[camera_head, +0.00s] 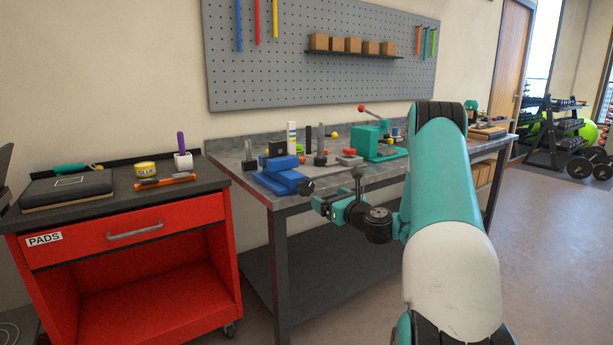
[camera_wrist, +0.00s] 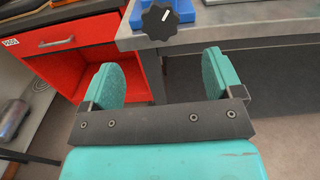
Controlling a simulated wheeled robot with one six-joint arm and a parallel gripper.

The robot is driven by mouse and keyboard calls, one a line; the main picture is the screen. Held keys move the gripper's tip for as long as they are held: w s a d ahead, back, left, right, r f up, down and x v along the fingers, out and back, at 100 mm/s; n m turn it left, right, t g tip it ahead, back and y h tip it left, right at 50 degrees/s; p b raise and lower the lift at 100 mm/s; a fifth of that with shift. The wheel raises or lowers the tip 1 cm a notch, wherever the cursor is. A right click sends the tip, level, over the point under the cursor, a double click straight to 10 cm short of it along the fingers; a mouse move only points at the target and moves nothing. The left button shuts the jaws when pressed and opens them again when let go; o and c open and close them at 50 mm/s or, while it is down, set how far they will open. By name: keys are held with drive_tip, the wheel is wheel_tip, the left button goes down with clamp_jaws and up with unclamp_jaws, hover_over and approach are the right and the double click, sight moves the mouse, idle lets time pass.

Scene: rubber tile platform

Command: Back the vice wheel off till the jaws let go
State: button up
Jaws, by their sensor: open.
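A blue vice (camera_head: 282,176) sits near the front left corner of the grey workbench. Its black lobed wheel (camera_head: 306,187) sticks out at the front. In the wrist view the wheel (camera_wrist: 159,21) is at the top centre, with a white mark on it, and part of the blue vice (camera_wrist: 183,8) shows behind it. A dark block shows at the vice in the head view; I cannot tell whether the jaws grip it. My gripper (camera_head: 324,205) is open and empty, just in front of and below the wheel. Its teal fingers (camera_wrist: 164,78) stand wide apart, not touching the wheel.
The workbench (camera_head: 232,163) carries a green press (camera_head: 372,142) and several small tools behind the vice. A red cabinet (camera_head: 120,243) stands left of the bench, with a glue tin (camera_head: 146,170) on top. Open floor lies to the right.

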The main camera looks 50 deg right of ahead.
sight(307, 188)
drive_tip(key=p+x, duration=0.8)
drive_tip(key=x, duration=0.3)
drive_tip(key=shift+w, duration=0.35)
drive_tip(key=shift+c, duration=0.5)
drive_tip(key=c, duration=0.8)
drive_tip(key=shift+c, duration=0.2)
drive_tip(key=shift+n, duration=0.3)
